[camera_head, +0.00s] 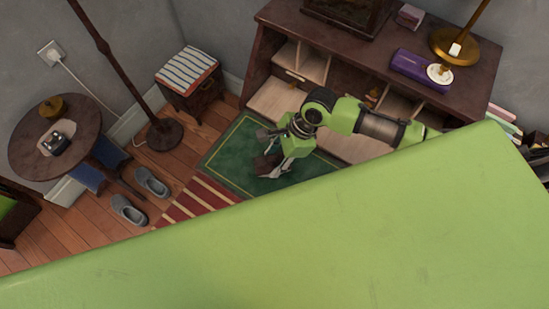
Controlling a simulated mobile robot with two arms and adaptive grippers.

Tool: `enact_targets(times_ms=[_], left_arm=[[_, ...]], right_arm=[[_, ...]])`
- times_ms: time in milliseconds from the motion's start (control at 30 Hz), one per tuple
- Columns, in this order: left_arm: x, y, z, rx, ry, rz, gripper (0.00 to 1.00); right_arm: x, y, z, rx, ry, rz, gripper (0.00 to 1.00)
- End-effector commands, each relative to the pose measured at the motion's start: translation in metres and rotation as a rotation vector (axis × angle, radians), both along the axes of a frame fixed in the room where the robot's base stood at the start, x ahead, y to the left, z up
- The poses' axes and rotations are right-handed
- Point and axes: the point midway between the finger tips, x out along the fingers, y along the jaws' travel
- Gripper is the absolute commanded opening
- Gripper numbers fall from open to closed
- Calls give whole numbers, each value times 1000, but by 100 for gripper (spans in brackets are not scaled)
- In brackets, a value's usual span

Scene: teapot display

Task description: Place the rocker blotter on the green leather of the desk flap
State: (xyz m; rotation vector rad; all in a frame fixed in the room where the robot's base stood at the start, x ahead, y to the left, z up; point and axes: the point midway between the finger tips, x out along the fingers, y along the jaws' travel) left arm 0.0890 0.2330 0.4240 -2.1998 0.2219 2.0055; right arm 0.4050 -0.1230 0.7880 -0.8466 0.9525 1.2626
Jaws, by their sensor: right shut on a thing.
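The green leather (233,145) of the lowered desk flap, with a thin gold border line, lies in the middle of the view. My right gripper (275,168) reaches in from the right and is over the leather. It is shut on a small dark brown thing, seemingly the rocker blotter (264,166), partly covered by the fingers. I cannot tell whether the blotter touches the leather or is just above it. My left gripper is not in view.
The desk (450,95) has open pigeonholes behind the flap; a purple case (420,70) and a brass lamp (456,45) stand on top. A striped stool (188,70), a round table (30,135) and grey shoes (150,182) are left. My green body hides the foreground.

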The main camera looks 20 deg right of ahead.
Motion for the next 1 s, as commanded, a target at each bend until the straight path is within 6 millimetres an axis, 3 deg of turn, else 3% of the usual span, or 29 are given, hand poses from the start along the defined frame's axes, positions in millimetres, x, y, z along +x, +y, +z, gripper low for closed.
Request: enact_targets(times_ms=[100,133,167,633,1000], left_arm=[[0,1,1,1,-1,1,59],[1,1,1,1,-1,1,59],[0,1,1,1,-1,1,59],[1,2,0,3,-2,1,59],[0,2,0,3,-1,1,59]], right_arm=[[0,0,-1,1,0,-1,11],[0,0,-1,0,0,0,48],[0,0,-1,0,0,0,55],[0,-3,7,0,-2,-1,57],[-3,-32,76,-1,-3,0,57]])
